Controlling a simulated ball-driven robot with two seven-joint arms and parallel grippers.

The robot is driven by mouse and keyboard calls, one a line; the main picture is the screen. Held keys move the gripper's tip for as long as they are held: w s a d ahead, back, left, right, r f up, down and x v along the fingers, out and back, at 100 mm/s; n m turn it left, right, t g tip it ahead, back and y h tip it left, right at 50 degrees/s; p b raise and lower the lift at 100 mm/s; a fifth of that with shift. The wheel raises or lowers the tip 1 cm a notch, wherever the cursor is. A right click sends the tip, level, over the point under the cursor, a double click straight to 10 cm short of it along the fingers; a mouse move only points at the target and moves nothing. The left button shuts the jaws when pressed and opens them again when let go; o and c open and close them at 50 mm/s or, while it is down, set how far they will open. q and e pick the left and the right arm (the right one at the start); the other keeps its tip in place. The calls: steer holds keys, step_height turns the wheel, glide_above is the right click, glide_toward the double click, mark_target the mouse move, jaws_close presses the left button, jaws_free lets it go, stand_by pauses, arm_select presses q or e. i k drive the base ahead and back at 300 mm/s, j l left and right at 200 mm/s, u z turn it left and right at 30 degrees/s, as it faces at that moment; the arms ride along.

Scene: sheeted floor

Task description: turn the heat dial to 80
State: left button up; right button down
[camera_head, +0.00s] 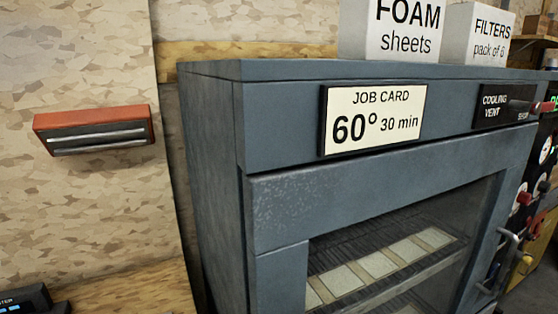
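A grey-blue oven cabinet (215,160) fills the middle and right, with light flat pieces on racks behind its door window. A job card (373,118) on its upper front reads "60° 30 min". At the far right edge, partly cut off, are a green display (554,101), white round gauges or dials (545,150) and red knobs (524,198). I cannot tell which of these, if any, is the heat dial, and no setting of 80 is readable. Neither of my grippers is in view.
A "COOLING VENT" label (494,104) is on the oven's upper right. Foam sheets (392,38) and filters (478,35) boxes stand on top. A red-orange heater-like unit (95,129) is on the left wall. A dark device (25,301) sits at lower left.

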mark_target(524, 198)
steer(key=z, duration=1.45)
steer(key=i+l, duration=0.15)
steer(key=l, duration=0.25)
steer(key=i+l+u, duration=0.15)
steer(key=l, duration=0.2)
steer(key=i+l, duration=0.2)
steer(key=l, duration=0.2)
steer(key=i+l+u, duration=0.1)
steer(key=l, duration=0.3)
steer(key=i+l+u, duration=0.1)
steer(key=l, duration=0.3)
steer(key=i+l, duration=0.2)
steer(key=l, duration=0.2)
steer(key=u, duration=0.05)
